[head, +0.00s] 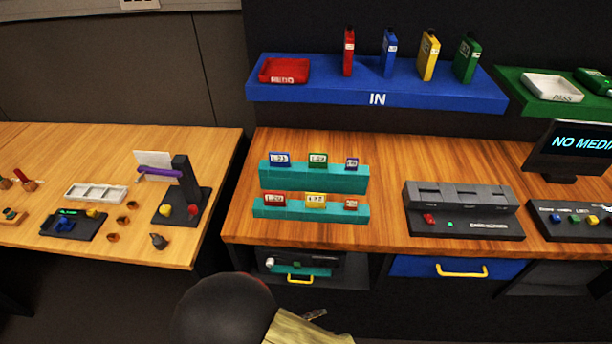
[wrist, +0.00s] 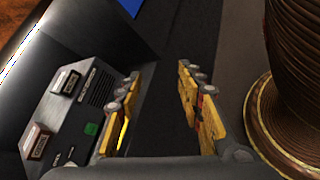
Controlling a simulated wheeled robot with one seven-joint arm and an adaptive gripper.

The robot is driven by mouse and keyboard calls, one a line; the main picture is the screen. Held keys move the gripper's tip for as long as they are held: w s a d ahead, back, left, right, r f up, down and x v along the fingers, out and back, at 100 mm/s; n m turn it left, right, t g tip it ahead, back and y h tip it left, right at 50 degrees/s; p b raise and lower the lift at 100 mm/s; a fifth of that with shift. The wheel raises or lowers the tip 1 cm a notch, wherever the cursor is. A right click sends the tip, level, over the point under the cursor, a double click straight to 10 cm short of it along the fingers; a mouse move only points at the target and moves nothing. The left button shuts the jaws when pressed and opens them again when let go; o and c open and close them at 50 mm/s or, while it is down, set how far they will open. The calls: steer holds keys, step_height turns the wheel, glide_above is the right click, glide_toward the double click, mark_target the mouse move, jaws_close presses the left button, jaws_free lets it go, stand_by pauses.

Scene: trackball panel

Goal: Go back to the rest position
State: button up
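My gripper (wrist: 158,98) is in the wrist view. Its two yellow fingers are apart with nothing between them, only a dark surface behind. In the head view, a dark rounded part and a pale yellowish part of my arm show at the bottom edge, in front of the desk; the fingers cannot be made out there. In the wrist view, a grey panel (wrist: 97,88) with labelled blocks and a green button (wrist: 91,128) lies left of the fingers. I cannot tell whether the left finger touches it.
The right desk (head: 385,225) carries teal racks (head: 312,211) of labelled cartridges and a dark slotted console (head: 462,197). Below are a recessed panel (head: 318,263) and a blue drawer (head: 410,267). A blue shelf (head: 440,99) hangs behind. A brown ribbed shape (wrist: 295,60) stands close right of the fingers.

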steer(key=s+d+r+m+g+y+p, duration=0.1)
steer(key=s+d+r+m+g+y, duration=0.3)
steer(key=r, duration=0.7)
steer(key=w+r+m+g+y, duration=0.1)
steer(key=r+m+g+y, duration=0.2)
steer(key=r+m+y, duration=0.6)
steer(key=d+r+m+t+h, duration=0.1)
steer(key=d+r+m+t, duration=0.1)
steer(key=d+r, duration=0.3)
steer(key=d+r+m+t+h, duration=0.1)
steer(key=d+r+m+t, duration=0.1)
steer(key=d+r, duration=0.4)
step_height(320, 180, up, 6)
steer(key=shift+w+d+f+m+t+p, duration=0.2)
steer(key=shift+w+m+t+p, duration=0.15)
steer(key=shift+t, duration=0.45)
steer(key=shift+c, duration=0.4)
